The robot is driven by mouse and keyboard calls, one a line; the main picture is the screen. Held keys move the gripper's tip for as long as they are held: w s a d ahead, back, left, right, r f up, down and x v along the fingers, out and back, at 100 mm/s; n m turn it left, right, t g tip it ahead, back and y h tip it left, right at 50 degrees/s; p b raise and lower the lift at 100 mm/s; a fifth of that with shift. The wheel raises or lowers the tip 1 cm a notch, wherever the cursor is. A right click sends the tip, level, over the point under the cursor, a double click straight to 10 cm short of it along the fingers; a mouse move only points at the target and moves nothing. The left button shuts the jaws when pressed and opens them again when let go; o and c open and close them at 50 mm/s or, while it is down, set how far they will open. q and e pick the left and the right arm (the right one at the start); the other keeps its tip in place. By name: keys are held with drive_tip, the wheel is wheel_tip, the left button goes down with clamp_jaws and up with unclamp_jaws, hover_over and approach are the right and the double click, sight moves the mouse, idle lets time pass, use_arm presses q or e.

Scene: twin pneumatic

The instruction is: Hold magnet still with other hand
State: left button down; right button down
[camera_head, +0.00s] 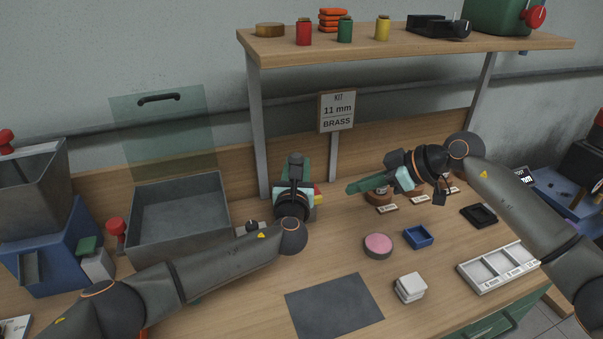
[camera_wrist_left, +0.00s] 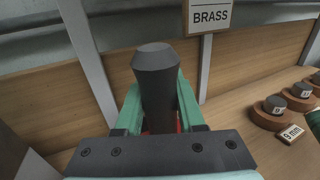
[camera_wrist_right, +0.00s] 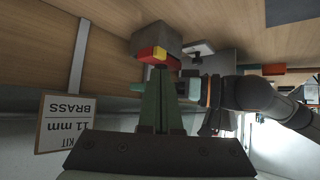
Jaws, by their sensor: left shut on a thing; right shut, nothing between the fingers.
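My left gripper (camera_head: 296,177) is shut on a dark grey post with a bevelled top (camera_wrist_left: 157,82), upright between the green fingers in the left wrist view. I cannot tell for sure that this post is the magnet. A piece with red and yellow parts (camera_head: 318,193) shows beside the left gripper; the right wrist view shows yellow and red parts (camera_wrist_right: 158,54) against a grey block. My right gripper (camera_head: 350,188) is shut and empty, above the table to the right of the left gripper, its fingers pointing left towards it. The post's lower end is hidden.
A grey bin (camera_head: 180,215) stands to the left. A pink disc (camera_head: 378,245), a blue tray (camera_head: 418,237), white blocks (camera_head: 410,287) and a dark mat (camera_head: 333,306) lie in front. Discs with labels stand behind the right gripper. A sign (camera_head: 337,111) and shelf (camera_head: 400,45) are behind.

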sight(316, 200)
drive_tip(key=s+a+f+n, duration=0.1)
drive_tip(key=s+f+n, duration=0.1)
drive_tip(key=n, duration=0.1)
drive_tip(key=s+f+n+t+y, duration=0.1)
drive_tip(key=s+f+n, duration=0.1)
drive_tip(key=n, duration=0.2)
drive_tip(key=s+a+f+n, duration=0.1)
drive_tip(key=s+f+n, duration=0.1)
drive_tip(key=s+n, duration=0.1)
drive_tip(key=shift+s+a+f+n+t, duration=0.1)
drive_tip(key=shift+a+f+n+t, duration=0.3)
drive_tip(key=shift+n, duration=0.3)
drive_tip(key=shift+s+a+n+y, duration=0.1)
drive_tip(key=shift+s+n+y, duration=0.4)
drive_tip(key=shift+n, duration=0.4)
drive_tip(key=shift+w, duration=0.1)
drive_tip(key=shift+w+a, duration=0.45)
drive_tip(key=shift+w, duration=0.9)
drive_tip(key=shift+w+a, duration=0.5)
drive_tip(key=shift+w, duration=0.85)
drive_tip(key=shift+w+a, duration=0.45)
drive_tip(key=shift+w, duration=0.9)
drive_tip(key=shift+w, duration=0.1)
drive_tip(key=shift+w+a, duration=0.1)
drive_tip(key=shift+w, duration=0.2)
